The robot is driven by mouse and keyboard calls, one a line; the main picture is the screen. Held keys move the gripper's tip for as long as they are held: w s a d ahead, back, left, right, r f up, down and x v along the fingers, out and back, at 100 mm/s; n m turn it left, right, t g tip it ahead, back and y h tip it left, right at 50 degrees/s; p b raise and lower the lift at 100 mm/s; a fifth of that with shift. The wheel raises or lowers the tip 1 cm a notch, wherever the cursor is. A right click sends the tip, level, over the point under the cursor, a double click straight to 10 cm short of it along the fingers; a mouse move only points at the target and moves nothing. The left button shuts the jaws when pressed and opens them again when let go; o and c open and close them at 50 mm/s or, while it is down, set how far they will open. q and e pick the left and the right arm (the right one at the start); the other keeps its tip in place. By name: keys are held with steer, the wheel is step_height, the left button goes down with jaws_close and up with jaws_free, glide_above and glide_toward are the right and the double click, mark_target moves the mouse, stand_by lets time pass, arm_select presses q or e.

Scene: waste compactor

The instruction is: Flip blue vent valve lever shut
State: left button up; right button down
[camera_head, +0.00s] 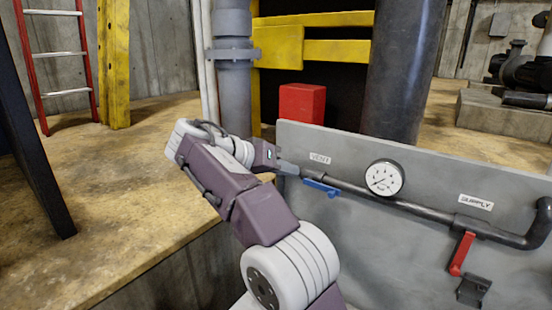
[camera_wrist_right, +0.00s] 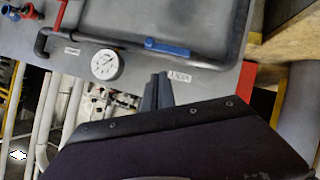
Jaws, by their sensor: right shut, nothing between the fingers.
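The blue vent valve lever (camera_head: 321,187) sits on the pipe under the VENT label, on the grey panel. It lies nearly along the pipe, sloping slightly down to the right. In the right wrist view the blue lever (camera_wrist_right: 167,47) shows above the fingertips, close to in line with the pipe. My right gripper (camera_head: 290,168) is shut and empty, just left of the lever near the panel's left end. The right gripper (camera_wrist_right: 161,78) also shows in its wrist view, with a visible gap to the lever. My left gripper is not in view.
A round gauge (camera_head: 385,177) sits on the pipe (camera_head: 430,210) right of the lever. A red supply lever (camera_head: 461,254) hangs down at the right, above a dark bracket (camera_head: 473,290). A red box (camera_head: 302,103) stands behind the grey panel (camera_head: 400,260). A dark column (camera_head: 400,70) rises behind it.

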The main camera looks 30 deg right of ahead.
steer(key=r, duration=0.1)
glide_toward(333, 191)
steer(key=w+d+r, duration=0.1)
steer(key=d+r, duration=0.1)
steer(key=f, duration=0.1)
steer(key=d+f, duration=0.1)
steer(key=d+f+p, duration=0.1)
steer(key=shift+w+f, duration=0.2)
steer(key=shift+f, duration=0.05)
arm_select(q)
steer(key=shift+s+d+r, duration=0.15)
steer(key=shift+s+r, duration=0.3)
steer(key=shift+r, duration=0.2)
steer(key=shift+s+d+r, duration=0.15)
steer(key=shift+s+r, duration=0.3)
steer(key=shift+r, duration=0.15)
arm_select(e)
steer(key=shift+s+d+f, duration=0.15)
steer(key=shift+s+f, duration=0.15)
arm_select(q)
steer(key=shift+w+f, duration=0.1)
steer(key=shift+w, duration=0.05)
arm_select(e)
steer(key=shift+w+f, duration=0.1)
